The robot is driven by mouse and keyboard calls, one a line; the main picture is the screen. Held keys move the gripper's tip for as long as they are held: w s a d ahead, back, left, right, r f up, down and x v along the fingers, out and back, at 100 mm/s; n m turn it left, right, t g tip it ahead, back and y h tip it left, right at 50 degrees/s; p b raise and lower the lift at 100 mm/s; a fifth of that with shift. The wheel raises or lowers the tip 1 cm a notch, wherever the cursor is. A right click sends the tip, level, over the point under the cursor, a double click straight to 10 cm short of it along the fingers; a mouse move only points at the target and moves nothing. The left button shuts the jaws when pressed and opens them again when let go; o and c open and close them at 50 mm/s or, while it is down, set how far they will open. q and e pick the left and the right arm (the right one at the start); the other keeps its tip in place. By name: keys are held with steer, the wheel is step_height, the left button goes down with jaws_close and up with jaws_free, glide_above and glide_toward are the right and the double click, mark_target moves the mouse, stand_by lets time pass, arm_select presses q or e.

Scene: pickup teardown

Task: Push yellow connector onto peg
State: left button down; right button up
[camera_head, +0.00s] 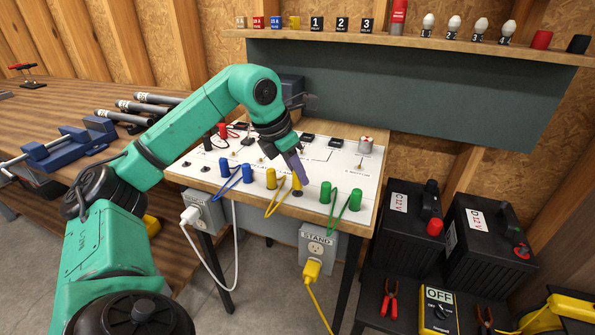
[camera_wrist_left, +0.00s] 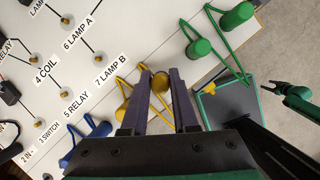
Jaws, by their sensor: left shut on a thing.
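My left gripper (camera_head: 296,177) comes down onto the white panel from above. Its two dark fingers, also in the left wrist view (camera_wrist_left: 161,82), are shut on a yellow connector (camera_wrist_left: 161,84). In the head view this connector (camera_head: 297,182) shows only partly beside the fingers. A dark round base (camera_head: 297,193) shows under it. The peg itself is hidden, and I cannot tell how far down the connector sits. A green arm end (camera_wrist_left: 288,95), apparently my right gripper, shows at the right of the wrist view.
Blue connectors (camera_head: 247,173) stand to the left and green connectors (camera_head: 354,200) to the right on the panel (camera_head: 315,190). A shelf (camera_head: 400,40) with several small items runs behind. Black batteries (camera_head: 404,225) stand at the right, and a vise (camera_head: 70,145) sits on the left bench.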

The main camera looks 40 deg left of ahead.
arm_select(q)
steer(key=shift+f+b, duration=0.75)
steer(key=shift+f, duration=0.15)
steer(key=c, duration=0.6)
jaws_free()
steer(key=p+v, duration=0.4)
steer(key=v, duration=1)
steer(key=shift+r, duration=0.25)
